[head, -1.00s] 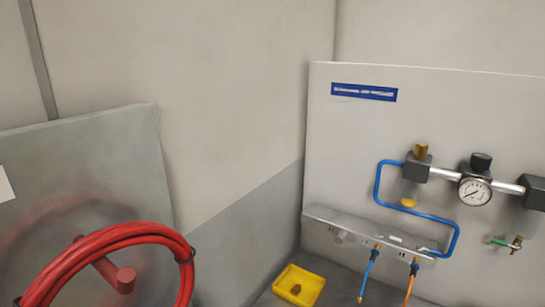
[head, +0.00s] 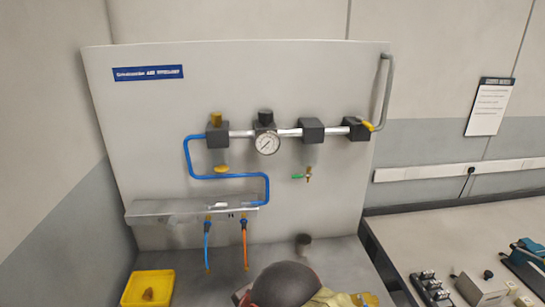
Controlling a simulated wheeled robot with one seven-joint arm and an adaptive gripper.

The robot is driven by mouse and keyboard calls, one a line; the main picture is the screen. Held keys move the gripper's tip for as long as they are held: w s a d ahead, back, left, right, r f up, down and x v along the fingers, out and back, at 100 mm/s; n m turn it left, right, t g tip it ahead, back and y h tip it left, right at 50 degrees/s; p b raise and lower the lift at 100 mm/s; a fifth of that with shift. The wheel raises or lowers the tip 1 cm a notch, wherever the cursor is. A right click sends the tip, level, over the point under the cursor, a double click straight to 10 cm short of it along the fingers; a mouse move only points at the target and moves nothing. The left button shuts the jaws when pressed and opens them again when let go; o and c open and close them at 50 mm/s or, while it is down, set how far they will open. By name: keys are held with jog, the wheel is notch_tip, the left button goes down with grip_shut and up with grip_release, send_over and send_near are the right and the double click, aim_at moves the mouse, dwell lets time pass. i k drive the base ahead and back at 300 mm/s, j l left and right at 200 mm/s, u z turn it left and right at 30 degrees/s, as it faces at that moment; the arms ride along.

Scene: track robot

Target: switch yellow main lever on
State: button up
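A grey wall panel (head: 320,75) carries a row of dark blocks on a silver pipe. A yellow oval handle (head: 222,169) sits just under the left block (head: 218,136); it looks like a lever seen nearly end-on. My gripper is not visible in the head view.
A round gauge (head: 267,143) and a small green-handled valve (head: 303,176) are on the panel. A metal shelf (head: 160,209) with blue and orange hoses juts out below. A yellow tray (head: 148,288), a dark dome-shaped thing (head: 285,284) and a bench (head: 440,240) are lower.

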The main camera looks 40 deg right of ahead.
aim_at(359, 119)
jog(key=z, duration=1.75)
